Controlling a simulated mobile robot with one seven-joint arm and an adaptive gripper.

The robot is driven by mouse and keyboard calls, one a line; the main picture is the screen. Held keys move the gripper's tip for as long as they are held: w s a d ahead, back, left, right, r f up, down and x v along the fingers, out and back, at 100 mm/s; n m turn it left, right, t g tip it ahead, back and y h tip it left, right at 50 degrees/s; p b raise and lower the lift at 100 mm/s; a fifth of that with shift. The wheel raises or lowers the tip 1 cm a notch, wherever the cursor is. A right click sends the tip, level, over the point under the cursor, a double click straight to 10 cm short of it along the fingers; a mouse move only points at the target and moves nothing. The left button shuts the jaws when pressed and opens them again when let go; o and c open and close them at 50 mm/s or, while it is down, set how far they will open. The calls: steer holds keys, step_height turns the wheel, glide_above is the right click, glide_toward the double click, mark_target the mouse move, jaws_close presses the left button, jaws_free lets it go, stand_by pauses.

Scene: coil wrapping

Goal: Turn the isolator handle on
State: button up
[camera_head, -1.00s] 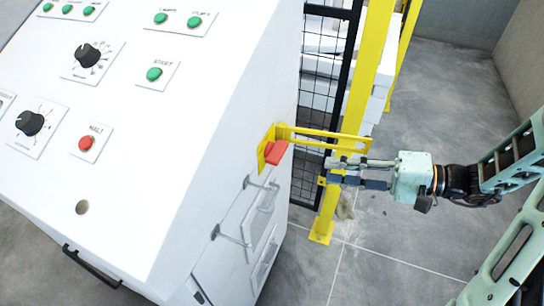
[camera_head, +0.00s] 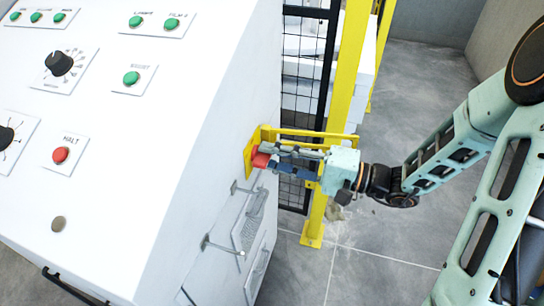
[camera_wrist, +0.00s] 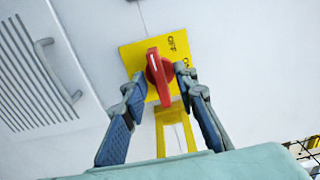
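The isolator handle is a red rotary knob (camera_wrist: 158,75) on a yellow plate (camera_wrist: 130,57) on the side of the white cabinet. In the wrist view OFF is printed on the plate, with a second label partly cut off. The handle also shows in the head view (camera_head: 261,159), partly hidden by my gripper. My gripper (camera_wrist: 157,85) has its two blue-padded fingers on either side of the handle, with gaps visible between the pads and the red part. In the head view my gripper (camera_head: 270,162) reaches the handle from the right.
A yellow bracket (camera_head: 310,134) sticks out from the plate above my gripper. A yellow post (camera_head: 340,100) and black mesh fence (camera_head: 305,95) stand behind it. The cabinet's sloped panel (camera_head: 150,110) carries buttons and dials.

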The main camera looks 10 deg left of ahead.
steer(key=shift+a, duration=0.15)
steer(key=shift+c, duration=0.3)
jaws_close()
